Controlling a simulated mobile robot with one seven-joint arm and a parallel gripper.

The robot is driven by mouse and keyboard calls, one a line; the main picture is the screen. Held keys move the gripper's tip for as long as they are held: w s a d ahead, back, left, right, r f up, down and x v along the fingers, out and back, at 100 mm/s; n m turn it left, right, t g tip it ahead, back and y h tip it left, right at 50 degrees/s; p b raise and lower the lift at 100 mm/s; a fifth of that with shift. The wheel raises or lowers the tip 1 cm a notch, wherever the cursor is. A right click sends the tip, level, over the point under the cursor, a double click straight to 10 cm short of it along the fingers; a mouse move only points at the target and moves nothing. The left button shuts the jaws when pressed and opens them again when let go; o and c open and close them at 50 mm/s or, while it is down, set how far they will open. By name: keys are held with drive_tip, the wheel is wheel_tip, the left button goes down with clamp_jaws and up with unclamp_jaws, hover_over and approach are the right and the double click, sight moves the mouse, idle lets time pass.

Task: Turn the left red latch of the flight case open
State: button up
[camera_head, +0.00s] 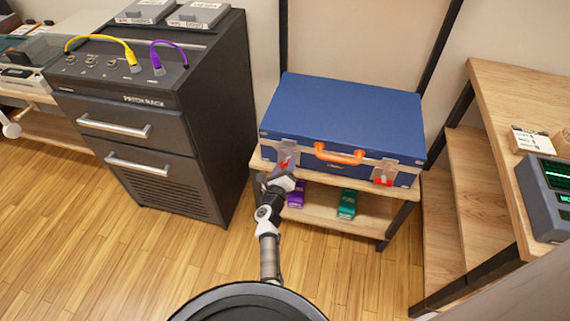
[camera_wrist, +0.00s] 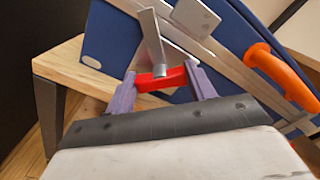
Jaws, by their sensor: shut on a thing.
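The blue flight case (camera_head: 345,108) lies closed on a wooden shelf, with an orange handle (camera_head: 338,154) at the middle of its front. The left red latch (camera_head: 284,163) is on the case's front left, partly covered by my gripper (camera_head: 277,178). In the wrist view, my gripper (camera_wrist: 160,92) has its two purple fingers at either end of the red latch (camera_wrist: 163,77), shut on it. The red piece sits across a metal plate and a grey bar. The right red latch (camera_head: 383,180) is on the front right and stands free.
The shelf (camera_head: 325,205) below the case holds a purple box (camera_head: 297,194) and a green box (camera_head: 347,204). A dark patch rack (camera_head: 150,115) stands to the left. A wooden unit (camera_head: 475,190) is close on the right. The floor in front is clear.

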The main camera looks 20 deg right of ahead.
drive_tip(key=n+p, duration=0.1)
drive_tip(key=n, duration=0.3)
drive_tip(key=shift+w+n, duration=0.1)
drive_tip(key=shift+n, duration=0.2)
drive_tip(key=shift+f+n+p, duration=0.1)
drive_tip(key=shift+n+p, duration=0.75)
drive_tip(key=shift+n, duration=1.35)
drive_tip(key=o, duration=1)
drive_tip(key=shift+f, duration=0.1)
